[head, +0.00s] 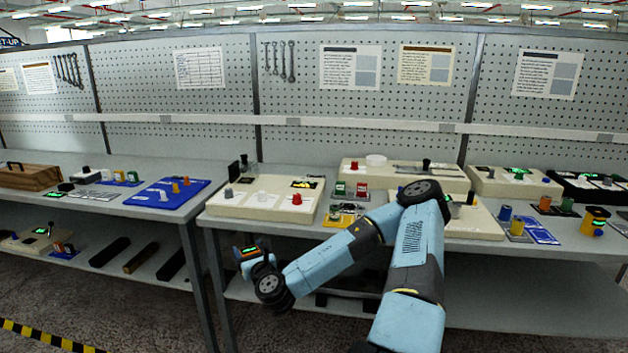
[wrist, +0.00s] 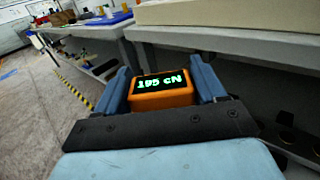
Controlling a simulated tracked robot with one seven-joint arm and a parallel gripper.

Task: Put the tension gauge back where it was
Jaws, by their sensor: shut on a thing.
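The tension gauge (wrist: 160,97) is an orange block with a dark display that reads "195 cN" in green. In the wrist view it sits between the two blue fingers of my gripper (wrist: 165,90), which is shut on it. In the head view the gauge (head: 249,254) shows as a small orange and dark shape at the end of my blue arm. My gripper (head: 255,262) holds it in front of the workbench, below the level of the bench top. My arm hides part of the bench behind it.
The bench top (head: 225,222) carries a cream panel with knobs (head: 265,205) and another cream unit (head: 370,176) behind. A yellow gauge-like device (head: 594,222) stands at the right. A blue panel (head: 165,198) lies on the left bench. Open floor (wrist: 35,110) shows at left.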

